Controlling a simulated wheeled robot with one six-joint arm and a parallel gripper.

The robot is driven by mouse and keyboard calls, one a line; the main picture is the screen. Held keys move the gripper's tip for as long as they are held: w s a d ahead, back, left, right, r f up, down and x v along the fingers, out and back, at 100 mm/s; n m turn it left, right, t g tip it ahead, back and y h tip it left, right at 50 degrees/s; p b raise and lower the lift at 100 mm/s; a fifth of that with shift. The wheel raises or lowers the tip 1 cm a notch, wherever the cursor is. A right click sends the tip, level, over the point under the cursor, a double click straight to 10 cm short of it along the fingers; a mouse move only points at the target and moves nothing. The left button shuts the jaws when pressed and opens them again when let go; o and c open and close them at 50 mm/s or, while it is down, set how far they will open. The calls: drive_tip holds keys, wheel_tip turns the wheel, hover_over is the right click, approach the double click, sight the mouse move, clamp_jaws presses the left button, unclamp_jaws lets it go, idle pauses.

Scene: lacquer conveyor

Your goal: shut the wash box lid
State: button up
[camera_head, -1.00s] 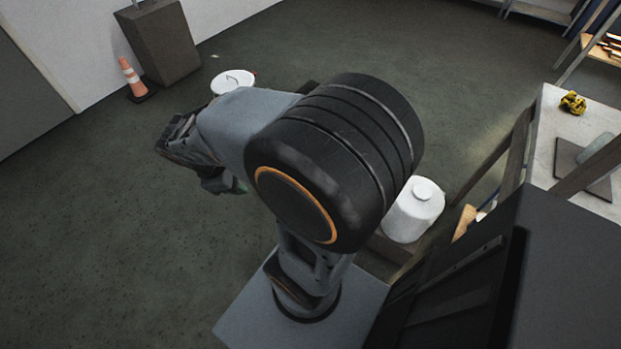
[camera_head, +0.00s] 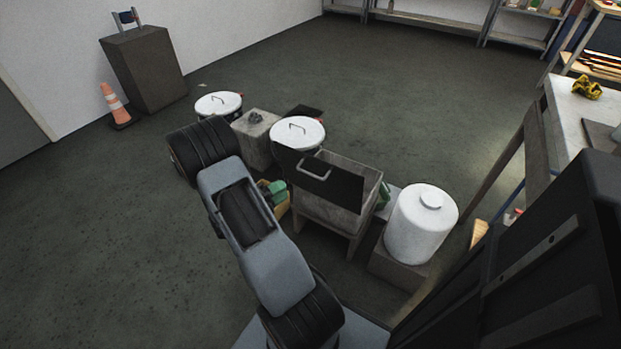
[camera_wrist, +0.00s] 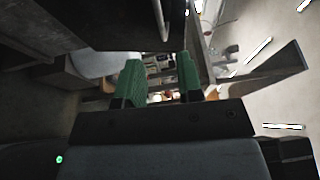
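The wash box (camera_head: 318,207) is a grey open-topped box on legs in the middle of the head view. Its dark lid (camera_head: 338,186), with a light bar handle (camera_head: 313,171), stands raised and tilted; the box's inside shows behind and right of it. In the wrist view the handle (camera_wrist: 160,20) crosses the top, with a dark panel beside it, probably the lid. My gripper (camera_wrist: 160,82) has two green fingers apart with nothing between them. In the head view, green that seems to be its fingers (camera_head: 272,189) shows left of the box, partly hidden by my arm.
A white drum (camera_head: 424,224) stands on a block right of the box. Two white-lidded buckets (camera_head: 297,131) (camera_head: 218,103) and a concrete block (camera_head: 255,148) stand behind and left. A bench (camera_head: 573,120) is at right. A cone (camera_head: 114,103) and dark pedestal (camera_head: 145,68) are far left; left floor is clear.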

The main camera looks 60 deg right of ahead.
sight(310, 174)
drive_tip(key=b+x, duration=0.2)
drive_tip(key=x, duration=0.9)
drive_tip(key=shift+s+d, duration=0.2)
drive_tip(key=shift+c, duration=0.4)
clamp_jaws()
